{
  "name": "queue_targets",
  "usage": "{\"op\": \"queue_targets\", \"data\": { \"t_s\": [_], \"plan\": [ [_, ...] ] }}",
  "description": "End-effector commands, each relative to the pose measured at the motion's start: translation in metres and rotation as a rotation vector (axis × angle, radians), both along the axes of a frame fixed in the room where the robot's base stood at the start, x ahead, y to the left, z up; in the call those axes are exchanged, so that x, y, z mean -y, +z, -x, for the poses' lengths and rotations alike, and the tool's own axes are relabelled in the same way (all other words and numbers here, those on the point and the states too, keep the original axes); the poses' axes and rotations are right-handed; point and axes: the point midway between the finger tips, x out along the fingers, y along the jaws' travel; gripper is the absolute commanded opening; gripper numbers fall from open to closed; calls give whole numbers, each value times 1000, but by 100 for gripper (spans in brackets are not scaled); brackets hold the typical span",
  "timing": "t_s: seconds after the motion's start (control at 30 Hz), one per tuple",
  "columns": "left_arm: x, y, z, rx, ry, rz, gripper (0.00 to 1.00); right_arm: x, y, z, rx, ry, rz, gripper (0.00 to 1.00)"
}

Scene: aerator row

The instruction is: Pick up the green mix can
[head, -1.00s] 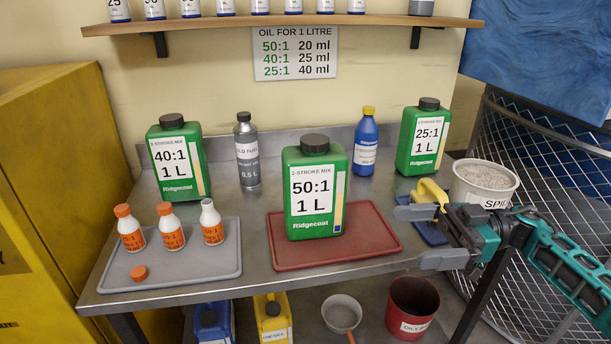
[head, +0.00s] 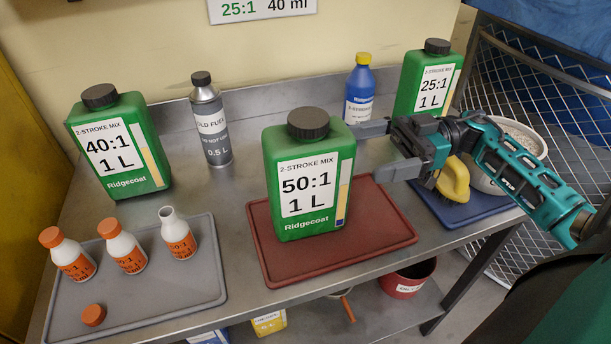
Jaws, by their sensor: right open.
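A green mix can labelled 50:1 (head: 308,240) with a black cap stands upright on the red tray (head: 395,238). Two more green mix cans stand at the back: one labelled 40:1 (head: 150,172) at the left and one labelled 25:1 (head: 420,95) at the right. My right gripper (head: 380,151) is open and empty, just to the right of the 50:1 can, with its fingers pointing left at the can's side. Whether a fingertip touches the can I cannot tell. My left gripper is out of view.
A grey tray (head: 150,300) at the left holds small white bottles and an orange cap (head: 93,315). A grey bottle (head: 212,125) and a blue bottle (head: 359,85) stand behind. A yellow object (head: 455,182) lies on a blue mat (head: 470,213) by my right arm, near a white bucket (head: 490,183).

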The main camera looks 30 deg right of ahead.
Motion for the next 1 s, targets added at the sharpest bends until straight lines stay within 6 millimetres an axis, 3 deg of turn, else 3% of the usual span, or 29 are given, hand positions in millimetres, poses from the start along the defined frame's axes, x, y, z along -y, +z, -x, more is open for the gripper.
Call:
{"op": "queue_targets", "data": {
  "t_s": [0.13,0.37,0.7,1.0],
  "plan": [
    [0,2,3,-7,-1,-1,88,-26,2,-8,4,0,-3,100],
    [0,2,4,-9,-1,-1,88,-44,0,-13,1,-1,-1,100],
    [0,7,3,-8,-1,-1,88,-87,-5,-25,2,-1,-3,100],
    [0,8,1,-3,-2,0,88,-91,-6,-26,0,-2,1,100]
  ]
}}
